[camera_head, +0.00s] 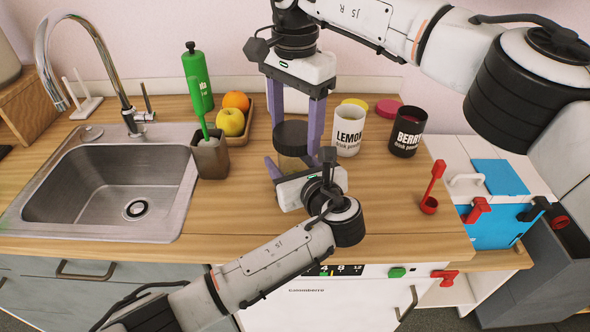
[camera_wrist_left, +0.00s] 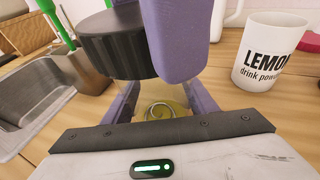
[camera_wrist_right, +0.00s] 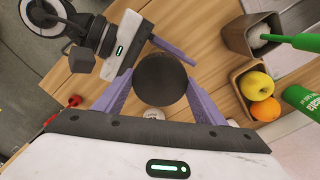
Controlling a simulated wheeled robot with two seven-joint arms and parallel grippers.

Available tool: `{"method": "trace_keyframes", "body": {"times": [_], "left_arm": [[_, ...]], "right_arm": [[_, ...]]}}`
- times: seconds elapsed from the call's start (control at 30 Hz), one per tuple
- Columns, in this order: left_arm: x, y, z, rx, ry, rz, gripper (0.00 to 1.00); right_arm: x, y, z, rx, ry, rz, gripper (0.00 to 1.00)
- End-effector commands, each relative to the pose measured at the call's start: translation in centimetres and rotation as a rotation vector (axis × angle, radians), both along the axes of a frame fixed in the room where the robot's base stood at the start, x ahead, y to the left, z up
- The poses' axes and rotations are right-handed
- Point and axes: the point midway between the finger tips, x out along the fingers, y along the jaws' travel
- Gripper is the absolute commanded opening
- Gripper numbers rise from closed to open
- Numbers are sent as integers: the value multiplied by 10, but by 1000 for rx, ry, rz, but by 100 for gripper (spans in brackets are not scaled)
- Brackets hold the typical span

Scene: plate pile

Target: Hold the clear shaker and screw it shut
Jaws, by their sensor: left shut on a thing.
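The clear shaker (camera_head: 291,163) stands upright on the counter with a black lid (camera_head: 290,136) on top. In the left wrist view the shaker's clear body (camera_wrist_left: 165,110) shows something yellow and a coil inside. My left gripper (camera_head: 297,158) is shut on the body, low and from the front. My right gripper (camera_head: 297,112) points down from above, its purple fingers open on either side of the lid. The lid (camera_wrist_right: 160,80) lies between those fingers in the right wrist view. I cannot tell whether the lid is fully tight.
A white LEMON mug (camera_head: 348,130) and black BERRY mug (camera_head: 407,132) stand just right. A fruit tray (camera_head: 246,125), a brush holder (camera_head: 210,158) and a green bottle (camera_head: 197,75) stand left, beside the sink (camera_head: 110,190).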

Motion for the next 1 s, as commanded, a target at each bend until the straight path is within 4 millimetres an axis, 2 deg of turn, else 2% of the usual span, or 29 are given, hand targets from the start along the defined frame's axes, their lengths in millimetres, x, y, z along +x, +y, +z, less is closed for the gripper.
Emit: {"method": "trace_keyframes", "body": {"times": [0.2,0.33,1.0], "left_arm": [[0,0,0,0,-1,0,0],[0,0,0,0,-1,0,0],[0,0,0,0,0,0,0]], "right_arm": [[0,0,0,1,-1,-17,37],[0,0,0,1,-1,-166,37],[0,0,0,1,0,-1683,37]]}}
